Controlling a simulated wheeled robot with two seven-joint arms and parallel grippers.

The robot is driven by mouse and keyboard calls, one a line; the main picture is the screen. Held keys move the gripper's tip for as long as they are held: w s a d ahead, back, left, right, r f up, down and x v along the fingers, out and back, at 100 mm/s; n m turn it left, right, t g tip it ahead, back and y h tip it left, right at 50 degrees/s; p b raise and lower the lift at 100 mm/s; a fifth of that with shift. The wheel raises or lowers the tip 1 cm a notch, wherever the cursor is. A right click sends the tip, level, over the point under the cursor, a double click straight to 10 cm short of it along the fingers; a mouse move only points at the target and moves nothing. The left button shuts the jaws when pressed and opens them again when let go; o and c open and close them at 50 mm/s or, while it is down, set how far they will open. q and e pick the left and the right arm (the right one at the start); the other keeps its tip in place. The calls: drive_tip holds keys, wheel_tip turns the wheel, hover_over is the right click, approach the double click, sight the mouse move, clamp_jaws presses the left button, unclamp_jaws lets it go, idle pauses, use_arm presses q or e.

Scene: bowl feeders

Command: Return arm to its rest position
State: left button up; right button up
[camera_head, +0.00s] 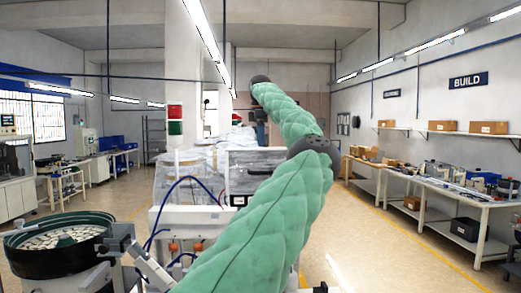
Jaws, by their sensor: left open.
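My left arm, in a padded green sleeve (255,230), comes up from the bottom of the head view. It bends at a dark joint on the right and reaches forward and up to a dark wrist. My left gripper (261,117) is small and dark below that wrist, partly hidden behind the sleeve. It is open, and I see nothing held in it. My right gripper is not in view.
A dark bowl feeder (60,245) with pale parts stands at lower left, beside a grey metal fixture (118,243). A machine with clear covers (185,180) stands behind the arm. Workbenches (455,198) line the right wall. Open floor lies at the right.

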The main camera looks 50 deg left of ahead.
use_arm(q)
drive_tip(key=shift+r+b, duration=0.3)
drive_tip(key=shift+r, duration=1.5)
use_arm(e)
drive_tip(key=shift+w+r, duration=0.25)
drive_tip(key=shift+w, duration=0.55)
